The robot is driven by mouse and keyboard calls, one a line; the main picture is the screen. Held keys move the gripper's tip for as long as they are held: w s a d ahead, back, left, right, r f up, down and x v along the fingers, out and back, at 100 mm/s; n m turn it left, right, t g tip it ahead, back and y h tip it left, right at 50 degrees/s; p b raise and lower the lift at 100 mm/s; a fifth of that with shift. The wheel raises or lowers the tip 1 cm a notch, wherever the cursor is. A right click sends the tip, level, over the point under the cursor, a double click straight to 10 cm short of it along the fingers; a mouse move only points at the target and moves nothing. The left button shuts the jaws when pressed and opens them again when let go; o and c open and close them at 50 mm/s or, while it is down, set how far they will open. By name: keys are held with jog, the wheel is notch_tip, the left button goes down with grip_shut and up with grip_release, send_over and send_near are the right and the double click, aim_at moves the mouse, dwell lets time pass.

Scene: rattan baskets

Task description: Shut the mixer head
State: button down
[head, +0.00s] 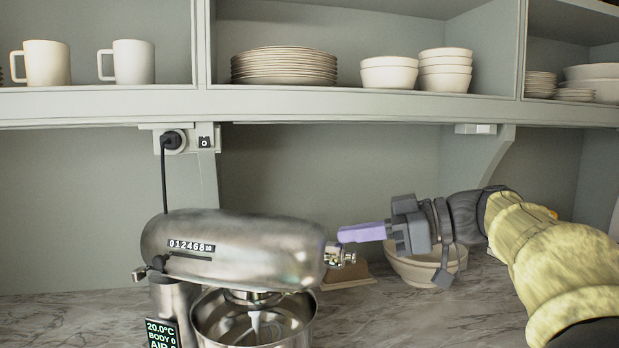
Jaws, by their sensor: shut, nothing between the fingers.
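The mixer head (235,247) is a brushed metal body that lies nearly level in the head view, tilting slightly down to the right. It sits over a metal mixing bowl (215,325), with the beater (257,325) reaching into the bowl. The mixer's stand (172,300) is at the left. My gripper (342,236) is shut and empty, with its lilac fingers pointing left. Its tips are close to the right end of the mixer head, near the small metal fitting there. I cannot tell whether they touch.
A cream bowl (425,266) stands on the marble counter (400,318) behind my gripper. A shelf (300,105) above holds mugs (133,62), stacked plates (284,66) and bowls (445,70). A black cord (164,185) runs from the wall socket behind the mixer.

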notch_tip(320, 180, up, 4)
jog(key=shift+a+p, duration=0.1)
jog(key=shift+p, duration=0.7)
jog(key=v, duration=1)
